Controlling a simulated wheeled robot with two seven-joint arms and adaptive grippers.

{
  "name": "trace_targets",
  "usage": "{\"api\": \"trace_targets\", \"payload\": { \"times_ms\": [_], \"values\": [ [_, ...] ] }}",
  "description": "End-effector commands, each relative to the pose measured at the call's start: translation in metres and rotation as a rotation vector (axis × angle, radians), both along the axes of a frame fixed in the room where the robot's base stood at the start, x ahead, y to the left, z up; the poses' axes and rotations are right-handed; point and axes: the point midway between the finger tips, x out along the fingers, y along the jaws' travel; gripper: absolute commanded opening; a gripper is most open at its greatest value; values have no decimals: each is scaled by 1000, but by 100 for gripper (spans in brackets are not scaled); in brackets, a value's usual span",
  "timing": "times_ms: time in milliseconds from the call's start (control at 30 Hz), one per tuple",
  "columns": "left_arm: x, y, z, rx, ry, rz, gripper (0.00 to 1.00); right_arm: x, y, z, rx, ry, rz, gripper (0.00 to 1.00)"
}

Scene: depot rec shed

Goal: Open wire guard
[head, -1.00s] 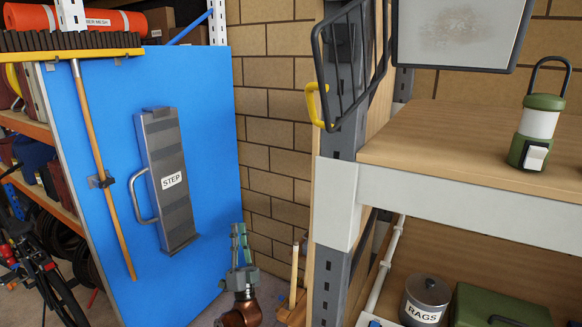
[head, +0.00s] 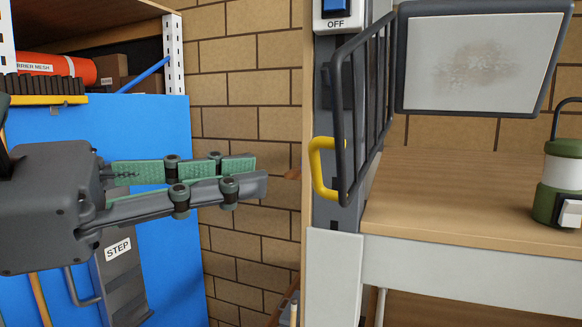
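The wire guard (head: 362,115) is a black wire frame on the post at the shelf's left corner, seen at a steep angle. A yellow handle (head: 320,168) sticks out at its lower left. I cannot tell whether the guard stands ajar.
A switch box marked OFF (head: 336,12) sits on the post above the guard. A grey framed panel (head: 480,62) hangs to the right. A green lantern (head: 560,185) stands on the wooden shelf top (head: 445,195). A blue board (head: 165,250) with a STEP is behind my gripper.

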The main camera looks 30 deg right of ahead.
Motion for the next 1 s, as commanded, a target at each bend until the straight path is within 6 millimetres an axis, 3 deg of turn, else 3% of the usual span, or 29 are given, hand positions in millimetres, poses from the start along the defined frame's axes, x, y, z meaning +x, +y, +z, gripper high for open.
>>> {"api": "trace_targets", "payload": {
  "times_ms": [500, 900, 1000],
  "values": [
    [-15, 0, -11, 0, 20, 3, 0, -2, -69, -1, 7, -3, 1, 16],
    [-5, -1, -11, -1, 7, 1, 0, -3, -77, 0, 4, -3, 0, 16],
    [-5, -1, -11, -1, 7, 1, 0, -2, -77, 0, 4, -3, 0, 9]
  ]
}}
